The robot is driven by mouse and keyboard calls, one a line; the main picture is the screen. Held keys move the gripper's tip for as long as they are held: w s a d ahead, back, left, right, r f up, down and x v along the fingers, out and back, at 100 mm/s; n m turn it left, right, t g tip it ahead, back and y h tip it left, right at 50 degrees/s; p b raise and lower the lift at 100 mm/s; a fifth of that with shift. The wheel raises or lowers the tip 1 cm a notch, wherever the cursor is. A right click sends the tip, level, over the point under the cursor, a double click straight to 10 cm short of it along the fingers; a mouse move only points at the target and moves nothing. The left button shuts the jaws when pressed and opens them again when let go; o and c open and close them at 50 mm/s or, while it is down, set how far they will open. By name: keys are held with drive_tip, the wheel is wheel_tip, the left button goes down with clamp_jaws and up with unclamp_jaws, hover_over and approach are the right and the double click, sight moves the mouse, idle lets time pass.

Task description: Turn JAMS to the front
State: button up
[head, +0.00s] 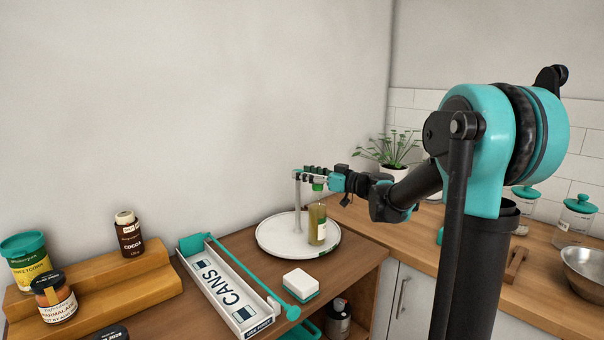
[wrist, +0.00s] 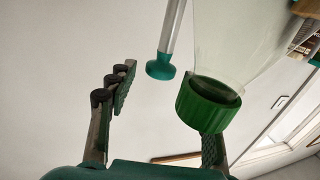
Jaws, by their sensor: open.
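A white round turntable (head: 275,244) stands at the back of the wooden shelf top. A thin grey post (head: 297,212) rises from it; in the wrist view a post with a teal knob (wrist: 160,68) shows between and beyond my fingers. An olive bottle (head: 317,228) with a green cap stands upright on the turntable. My gripper (head: 314,177) is open at the height of the post's top and the cap. In the wrist view the green cap (wrist: 207,103) covers part of the right finger; I cannot tell whether they touch. No JAMS lettering is readable.
A white CANS tray (head: 208,268) with a teal stick across it lies left of the turntable. A white-and-teal block (head: 300,283) is in front. Jars stand on a wooden step (head: 130,290) at left. A potted plant (head: 391,149) is behind my arm.

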drive_tip(key=shift+x, duration=0.75)
drive_tip(key=shift+c, duration=0.4)
clamp_jaws()
